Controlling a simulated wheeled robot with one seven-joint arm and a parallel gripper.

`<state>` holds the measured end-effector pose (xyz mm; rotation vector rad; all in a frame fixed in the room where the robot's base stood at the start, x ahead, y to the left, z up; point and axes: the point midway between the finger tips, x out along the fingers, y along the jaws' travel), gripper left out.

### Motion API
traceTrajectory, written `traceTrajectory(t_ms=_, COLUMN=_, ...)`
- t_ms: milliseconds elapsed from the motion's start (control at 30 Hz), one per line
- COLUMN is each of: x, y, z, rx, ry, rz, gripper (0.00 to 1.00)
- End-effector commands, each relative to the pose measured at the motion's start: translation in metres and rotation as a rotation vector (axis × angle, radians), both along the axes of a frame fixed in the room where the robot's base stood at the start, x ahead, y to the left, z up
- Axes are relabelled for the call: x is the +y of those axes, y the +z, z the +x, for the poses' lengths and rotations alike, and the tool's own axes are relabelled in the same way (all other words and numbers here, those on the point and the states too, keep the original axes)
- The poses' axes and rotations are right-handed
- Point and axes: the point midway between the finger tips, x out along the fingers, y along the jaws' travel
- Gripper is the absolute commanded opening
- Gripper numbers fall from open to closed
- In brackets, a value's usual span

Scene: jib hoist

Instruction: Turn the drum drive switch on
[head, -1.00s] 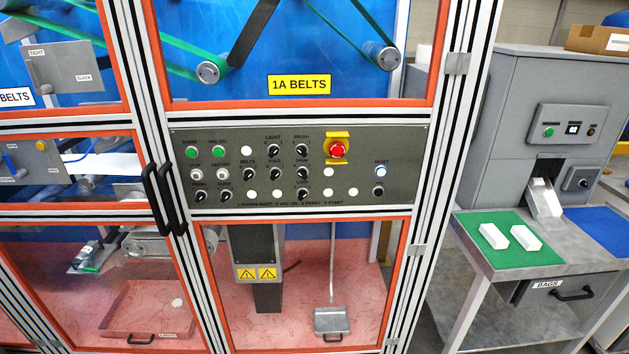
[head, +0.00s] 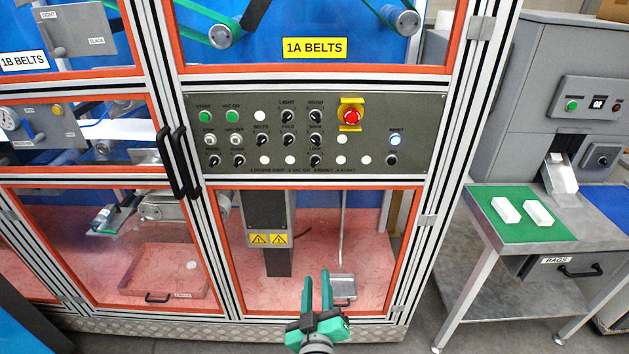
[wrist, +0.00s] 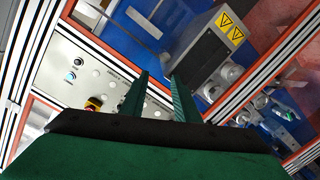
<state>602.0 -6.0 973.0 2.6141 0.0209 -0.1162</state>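The grey control panel (head: 375,133) faces me in the middle of the machine front. The drum switch (head: 316,140) appears to be the black rotary knob in the right column of knobs, below the brush knob (head: 316,115) and above another knob (head: 316,161). Its small label is blurred, and I cannot tell its exact setting. My gripper (head: 317,280) is low in the head view, below the panel and in front of the lower window. Its green fingers are apart and empty. The wrist view shows both fingers (wrist: 158,95) with the panel (wrist: 112,80) tilted behind them.
A red emergency stop button (head: 351,116) with a yellow surround sits right of the knobs. Black door handles (head: 180,162) stick out left of the panel. A table with a green mat (head: 510,230) stands at the right. Open space lies before the panel.

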Motion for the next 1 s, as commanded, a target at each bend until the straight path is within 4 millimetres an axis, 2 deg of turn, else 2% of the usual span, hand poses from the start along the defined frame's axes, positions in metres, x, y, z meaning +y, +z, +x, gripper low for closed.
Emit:
traceTrajectory(t_ms=33, x=0.0, y=0.02, z=0.016, rx=-0.017, ry=0.002, rz=-0.018, gripper=0.28)
traceTrajectory(t_ms=100, x=0.0, y=0.042, z=0.034, rx=-0.026, ry=0.002, rz=-0.046, gripper=0.28)
traceTrajectory(t_ms=300, x=0.001, y=0.11, z=0.078, rx=-0.05, ry=0.006, rz=-0.125, gripper=0.28)
traceTrajectory(t_ms=500, x=0.002, y=0.182, z=0.108, rx=-0.073, ry=0.009, rz=-0.197, gripper=0.28)
traceTrajectory(t_ms=600, x=0.003, y=0.21, z=0.116, rx=-0.08, ry=0.012, rz=-0.224, gripper=0.28)
traceTrajectory(t_ms=700, x=0.006, y=0.23, z=0.121, rx=-0.084, ry=0.018, rz=-0.244, gripper=0.28)
traceTrajectory(t_ms=800, x=0.008, y=0.242, z=0.123, rx=-0.086, ry=0.021, rz=-0.255, gripper=0.28)
traceTrajectory(t_ms=1000, x=0.01, y=0.246, z=0.136, rx=-0.085, ry=0.024, rz=-0.261, gripper=0.28)
